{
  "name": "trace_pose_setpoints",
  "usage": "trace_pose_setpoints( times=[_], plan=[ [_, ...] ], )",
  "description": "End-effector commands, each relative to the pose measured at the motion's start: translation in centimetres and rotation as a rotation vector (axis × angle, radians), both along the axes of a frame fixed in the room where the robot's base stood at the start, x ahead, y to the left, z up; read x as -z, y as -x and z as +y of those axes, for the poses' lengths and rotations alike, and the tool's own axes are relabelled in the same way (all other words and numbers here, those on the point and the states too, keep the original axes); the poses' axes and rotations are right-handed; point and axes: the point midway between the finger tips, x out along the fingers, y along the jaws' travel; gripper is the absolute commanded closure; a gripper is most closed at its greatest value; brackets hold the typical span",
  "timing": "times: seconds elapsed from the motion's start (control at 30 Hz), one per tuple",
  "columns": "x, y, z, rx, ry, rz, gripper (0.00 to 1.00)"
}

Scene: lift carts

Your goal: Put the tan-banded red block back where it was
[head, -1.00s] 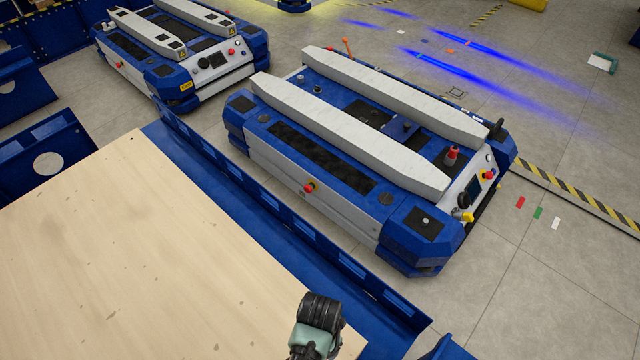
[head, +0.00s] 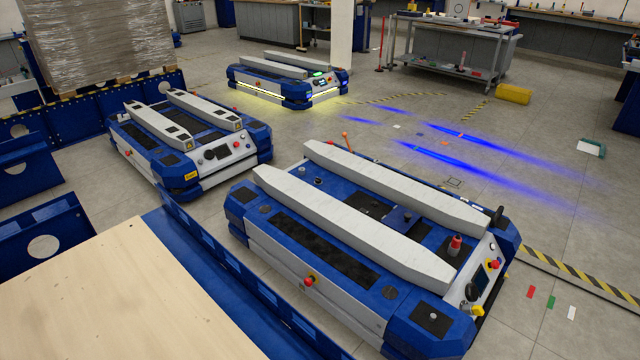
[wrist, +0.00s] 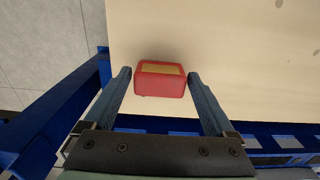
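The red block (wrist: 160,87) has a tan band (wrist: 160,69) on the face toward the top of the wrist view. Pale wooden tabletop lies behind the block. How high the block is above that surface is hard to tell. My gripper and the block are not in the head view now.
The wooden tabletop (head: 110,300) fills the lower left of the head view, with a blue frame (head: 210,285) along its edge. Beyond stand a near lift cart (head: 330,240), a second cart (head: 190,140) and a farther lit cart (head: 290,80). The visible tabletop is bare.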

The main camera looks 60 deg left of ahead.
Motion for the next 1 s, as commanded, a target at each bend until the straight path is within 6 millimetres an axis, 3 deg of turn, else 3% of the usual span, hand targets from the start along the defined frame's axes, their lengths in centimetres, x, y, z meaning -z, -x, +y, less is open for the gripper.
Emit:
trace_pose_setpoints(
  times=[0.37,0.8,1.0],
  plan=[
    [-0.7,0.0,0.0,-0.001,0.0,0.001,0.0],
    [-9.5,0.0,0.0,0.001,0.0,-0.001,0.0],
    [-11.8,0.0,0.0,-0.001,0.0,0.001,0.0]
  ],
)
